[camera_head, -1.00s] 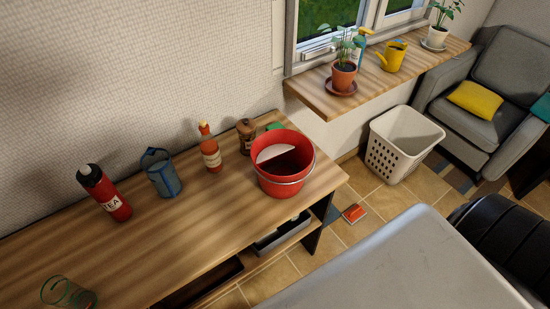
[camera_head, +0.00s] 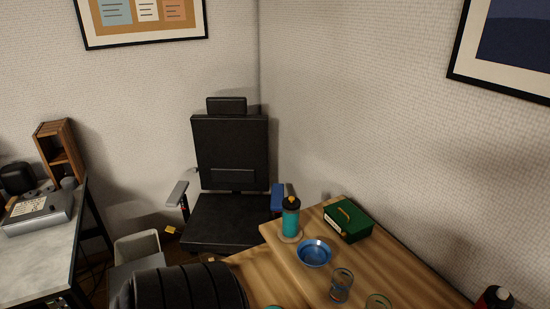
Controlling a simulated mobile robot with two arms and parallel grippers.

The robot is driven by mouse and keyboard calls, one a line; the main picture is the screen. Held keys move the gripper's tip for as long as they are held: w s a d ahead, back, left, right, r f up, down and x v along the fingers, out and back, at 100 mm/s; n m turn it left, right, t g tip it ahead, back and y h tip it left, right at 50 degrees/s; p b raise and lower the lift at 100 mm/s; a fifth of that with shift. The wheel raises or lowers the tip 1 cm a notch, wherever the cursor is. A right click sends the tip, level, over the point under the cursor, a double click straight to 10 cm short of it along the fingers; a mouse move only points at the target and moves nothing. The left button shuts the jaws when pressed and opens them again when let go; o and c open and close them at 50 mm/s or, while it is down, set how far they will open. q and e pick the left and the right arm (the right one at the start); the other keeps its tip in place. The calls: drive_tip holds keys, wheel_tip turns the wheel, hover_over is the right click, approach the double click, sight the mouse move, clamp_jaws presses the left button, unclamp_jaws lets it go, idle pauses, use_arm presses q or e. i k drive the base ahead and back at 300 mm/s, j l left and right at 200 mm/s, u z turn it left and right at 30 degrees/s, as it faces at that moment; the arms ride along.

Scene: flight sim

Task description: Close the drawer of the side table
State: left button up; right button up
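No drawer shows in this view, and I cannot tell whether any furniture here is the side table. A wooden table (camera_head: 283,262) stands at the lower right; its front is hidden from this angle. Neither of my grippers is in view. A black ribbed part, which looks like my own arm, covers the bottom left of centre.
A black office chair (camera_head: 231,150) stands in the corner. The wooden table bears a teal bottle (camera_head: 291,222), a blue bowl (camera_head: 314,253), a green box (camera_head: 348,221) and glasses (camera_head: 341,285). A desk (camera_head: 38,258) stands left, with a pale bin (camera_head: 137,247) beside it.

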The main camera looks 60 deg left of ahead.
sight(266, 283)
drive_tip(key=u, duration=2.45)
